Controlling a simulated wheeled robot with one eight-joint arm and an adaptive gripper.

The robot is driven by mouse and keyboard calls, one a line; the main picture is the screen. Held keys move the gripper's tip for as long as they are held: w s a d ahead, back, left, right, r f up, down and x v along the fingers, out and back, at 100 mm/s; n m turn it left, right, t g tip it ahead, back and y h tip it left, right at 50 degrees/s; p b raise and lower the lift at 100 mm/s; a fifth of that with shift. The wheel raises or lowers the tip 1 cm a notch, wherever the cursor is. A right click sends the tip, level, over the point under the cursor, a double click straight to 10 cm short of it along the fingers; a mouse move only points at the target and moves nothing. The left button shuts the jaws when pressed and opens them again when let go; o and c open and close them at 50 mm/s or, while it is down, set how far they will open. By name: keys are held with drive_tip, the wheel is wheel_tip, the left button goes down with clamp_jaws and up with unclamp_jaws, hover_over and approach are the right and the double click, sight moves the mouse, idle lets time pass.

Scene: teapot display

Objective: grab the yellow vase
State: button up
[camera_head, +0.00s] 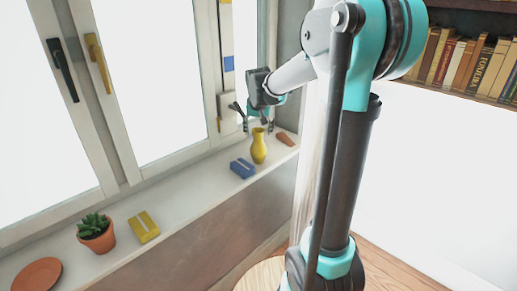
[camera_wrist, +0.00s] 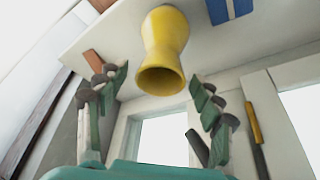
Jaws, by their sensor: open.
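The yellow vase (camera_head: 259,147) stands upright on the white window sill. In the wrist view the vase (camera_wrist: 164,50) appears upside down, with its open mouth towards the camera. My gripper (camera_head: 258,122) is just above the vase in the head view. In the wrist view my gripper (camera_wrist: 155,100) is open, with one finger on each side below the vase's mouth. The fingers hold nothing, and I see a gap between them and the vase.
A blue box (camera_head: 242,168) lies left of the vase, and a terracotta piece (camera_head: 285,138) lies to its right. A yellow box (camera_head: 143,226), a potted succulent (camera_head: 96,233) and a terracotta saucer (camera_head: 37,274) are farther left on the sill (camera_head: 190,205). Windows stand behind.

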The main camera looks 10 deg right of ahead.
sight(258, 146)
drive_tip(key=x, duration=0.4)
drive_tip(key=shift+s+f, duration=0.1)
drive_tip(key=shift+f, duration=0.4)
drive_tip(key=shift+c, duration=0.4)
drive_tip(key=c, duration=1.4)
